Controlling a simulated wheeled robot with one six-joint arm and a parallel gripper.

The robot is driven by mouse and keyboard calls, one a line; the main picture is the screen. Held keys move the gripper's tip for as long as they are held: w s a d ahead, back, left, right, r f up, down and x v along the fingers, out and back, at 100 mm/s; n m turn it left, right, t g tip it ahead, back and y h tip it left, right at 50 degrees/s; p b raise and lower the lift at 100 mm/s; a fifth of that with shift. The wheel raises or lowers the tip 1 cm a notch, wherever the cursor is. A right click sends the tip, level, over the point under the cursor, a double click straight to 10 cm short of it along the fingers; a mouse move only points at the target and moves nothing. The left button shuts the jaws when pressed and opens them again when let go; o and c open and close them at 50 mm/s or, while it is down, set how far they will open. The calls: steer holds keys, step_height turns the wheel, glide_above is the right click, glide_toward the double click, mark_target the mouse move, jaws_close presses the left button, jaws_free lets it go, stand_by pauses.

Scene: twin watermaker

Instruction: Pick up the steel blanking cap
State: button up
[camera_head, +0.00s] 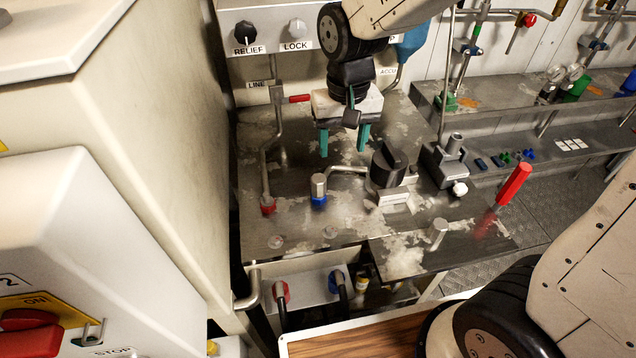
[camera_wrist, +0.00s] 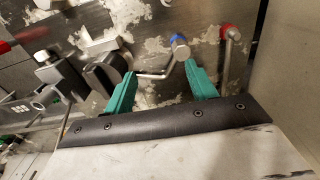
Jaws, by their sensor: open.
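My gripper (camera_head: 344,142) is open and empty, its two teal fingers pointing down above the steel bench top. A short steel cylinder (camera_head: 319,183) stands on a blue collar at the bench's left middle, below and slightly left of the fingers in the head view. A plain steel cylinder (camera_head: 438,230) stands on the bench plate at the right. I cannot tell for sure which is the blanking cap. In the wrist view, the blue-collared fitting (camera_wrist: 180,44) shows beyond the gap of my gripper (camera_wrist: 160,72), apart from the fingers.
A black-knobbed valve (camera_head: 388,165) stands right of the fingers. A bent pipe with a red collar (camera_head: 268,205) rises at the left. A steel block (camera_head: 450,165) and a red handle (camera_head: 513,184) stand farther right. A cream cabinet (camera_head: 150,130) bounds the left.

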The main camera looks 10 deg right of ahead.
glide_above(319, 178)
step_height(319, 178, down, 5)
steer(key=shift+s+d+r, duration=0.1)
steer(key=shift+d+r, duration=0.05)
step_height(319, 178, down, 8)
steer(key=shift+f, duration=0.1)
jaws_close()
